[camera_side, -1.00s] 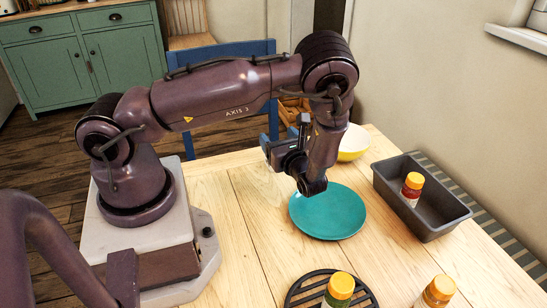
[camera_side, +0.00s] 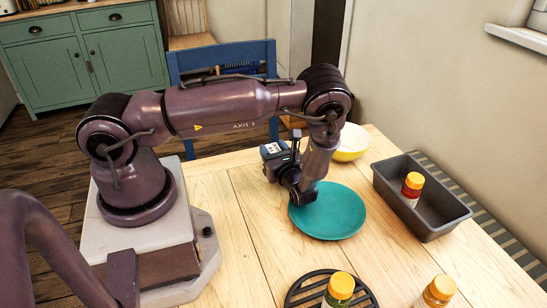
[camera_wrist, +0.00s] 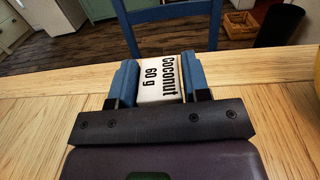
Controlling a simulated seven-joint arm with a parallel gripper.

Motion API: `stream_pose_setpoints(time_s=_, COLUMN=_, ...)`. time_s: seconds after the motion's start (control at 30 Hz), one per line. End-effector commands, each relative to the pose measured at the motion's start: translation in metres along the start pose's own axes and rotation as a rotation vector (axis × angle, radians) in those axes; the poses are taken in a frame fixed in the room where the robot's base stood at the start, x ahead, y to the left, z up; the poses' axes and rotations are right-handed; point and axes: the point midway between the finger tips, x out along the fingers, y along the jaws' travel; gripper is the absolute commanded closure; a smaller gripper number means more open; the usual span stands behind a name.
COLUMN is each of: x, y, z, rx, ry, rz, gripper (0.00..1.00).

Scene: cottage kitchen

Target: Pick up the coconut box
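The coconut box (camera_wrist: 160,82) is a small white box with dark lettering, "Coconut 60 g", in the wrist view. It sits between the two blue fingers of my gripper (camera_wrist: 158,84), with a finger against each side. In the side view my gripper (camera_side: 272,158) is near the table's back edge, left of and behind the teal plate, pointing toward the blue chair. A small white patch of the box (camera_side: 271,148) shows there between the fingers; the rest of it is hidden by the gripper. The box appears held above the table.
The teal plate (camera_side: 338,222) lies under my wrist. A yellow-and-white bowl (camera_side: 352,150) is behind it. A dark tray (camera_side: 435,218) with a yellow-capped bottle (camera_side: 411,190) is at right. Two more yellow-capped bottles and a black trivet (camera_side: 305,293) are in front. A blue chair (camera_side: 195,137) stands behind the table.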

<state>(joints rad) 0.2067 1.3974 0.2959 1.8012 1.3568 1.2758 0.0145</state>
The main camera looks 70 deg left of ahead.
Motion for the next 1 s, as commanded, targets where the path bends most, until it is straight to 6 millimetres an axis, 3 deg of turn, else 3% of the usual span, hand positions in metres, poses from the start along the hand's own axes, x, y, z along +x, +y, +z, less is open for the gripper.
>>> stream_pose_setpoints(time_s=0.03, x=0.000, y=0.000, z=0.000, rx=0.000, ry=0.000, rz=0.000, gripper=0.69)
stream_pose_setpoints(time_s=0.1, x=0.000, y=0.000, z=0.000, rx=0.000, ry=0.000, rz=0.000, gripper=0.85)
stream_pose_setpoints(time_s=0.13, x=0.000, y=0.000, z=0.000, rx=0.000, ry=0.000, rz=0.000, gripper=0.86)
stream_pose_setpoints(time_s=0.57, x=0.000, y=-0.001, z=0.010, rx=-0.002, ry=-0.002, rz=-0.001, gripper=0.86)
stream_pose_setpoints(time_s=0.73, x=-0.003, y=0.002, z=0.037, rx=-0.001, ry=0.001, rz=-0.002, gripper=0.86)
stream_pose_setpoints(time_s=1.0, x=-0.030, y=0.051, z=0.097, rx=0.002, ry=0.002, rz=-0.004, gripper=0.86)
